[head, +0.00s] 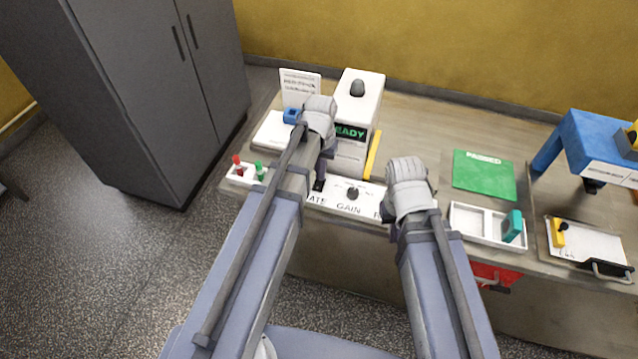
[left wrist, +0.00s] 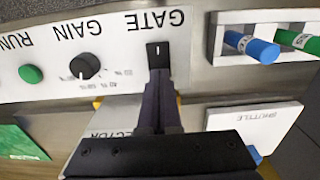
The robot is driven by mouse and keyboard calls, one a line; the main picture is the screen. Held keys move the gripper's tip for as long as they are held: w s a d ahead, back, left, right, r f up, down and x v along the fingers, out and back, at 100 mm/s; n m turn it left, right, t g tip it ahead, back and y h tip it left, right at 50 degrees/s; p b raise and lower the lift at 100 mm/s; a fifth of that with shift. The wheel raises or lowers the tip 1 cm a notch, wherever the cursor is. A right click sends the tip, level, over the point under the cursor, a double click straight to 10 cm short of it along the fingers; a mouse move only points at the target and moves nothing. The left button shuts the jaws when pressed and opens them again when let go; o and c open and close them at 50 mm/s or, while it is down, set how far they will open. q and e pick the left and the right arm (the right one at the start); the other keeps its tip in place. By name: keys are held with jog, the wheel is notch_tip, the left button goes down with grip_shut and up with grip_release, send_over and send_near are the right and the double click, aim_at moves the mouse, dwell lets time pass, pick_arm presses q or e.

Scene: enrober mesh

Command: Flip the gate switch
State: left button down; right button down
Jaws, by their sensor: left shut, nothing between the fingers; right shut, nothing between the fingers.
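The gate switch (left wrist: 158,54) is a black plate with a small white mark, beside the word GATE on a white control panel (left wrist: 120,80). In the head view the panel (head: 340,207) lies along the table's front edge. My left gripper (left wrist: 158,76) is shut and empty, its fingertips at the edge of the switch; I cannot tell whether they touch it. In the head view the left gripper (head: 321,180) points down at the panel's left end and partly hides the switch. My right gripper (head: 388,208) is shut and empty by the panel's right end, its fingers mostly hidden.
A black GAIN knob (left wrist: 84,66) and green RUN button (left wrist: 31,74) share the panel. A rack holds coloured cylinders, including a blue one (left wrist: 252,46). A white box with a READY display (head: 352,132) stands behind. A divided white tray (head: 470,220) and green mat (head: 484,174) lie right.

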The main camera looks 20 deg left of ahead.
pick_arm(q)
jog(key=shift+f+b, duration=0.3)
jog(key=shift+f, duration=0.05)
notch_tip(320, 180, up, 7)
jog(key=p, duration=0.7)
jog(key=shift+r, duration=0.1)
dwell(0.4)
jog(key=s+d+f+m+y+b, duration=0.1)
jog(key=s+d+f+m+b, duration=0.1)
jog(key=s+d, duration=0.8)
jog(key=s+m, duration=0.1)
jog(key=s, duration=0.3)
jog(key=shift+s+d, duration=0.15)
jog(key=shift+d, duration=0.1)
